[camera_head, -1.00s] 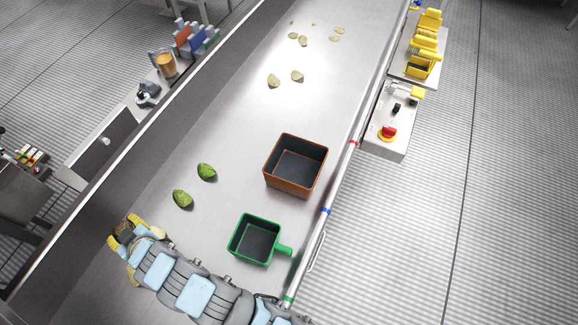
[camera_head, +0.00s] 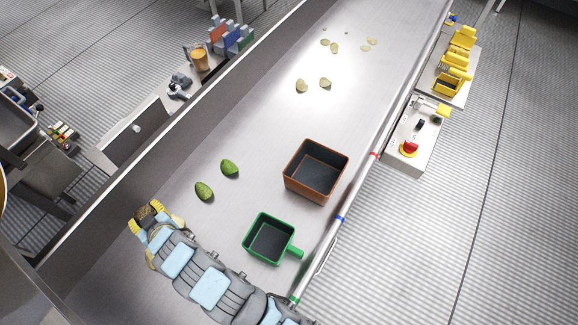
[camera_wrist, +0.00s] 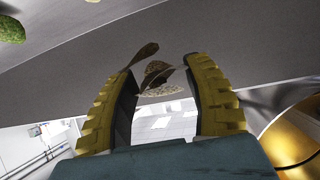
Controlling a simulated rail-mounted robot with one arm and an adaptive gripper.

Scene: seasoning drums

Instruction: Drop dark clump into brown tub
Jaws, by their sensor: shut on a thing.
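My gripper (camera_head: 147,213) is at the lower left of the metal surface in the head view. Its yellow fingers are shut on a dark clump (camera_head: 146,212). The wrist view shows the clump (camera_wrist: 158,75) as thin, dark brown, speckled flakes between the fingertips (camera_wrist: 165,75). The brown tub (camera_head: 303,191) stands on the surface to the right of my gripper, well apart from it. It is square, and its dark inside looks empty.
A green tub with a handle (camera_head: 262,254) stands between my gripper and the brown tub, nearer the front. Two green clumps (camera_head: 204,191) (camera_head: 229,168) lie beyond my gripper. Several pale pieces (camera_head: 325,83) lie farther back. A rail (camera_head: 322,245) edges the surface on the right.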

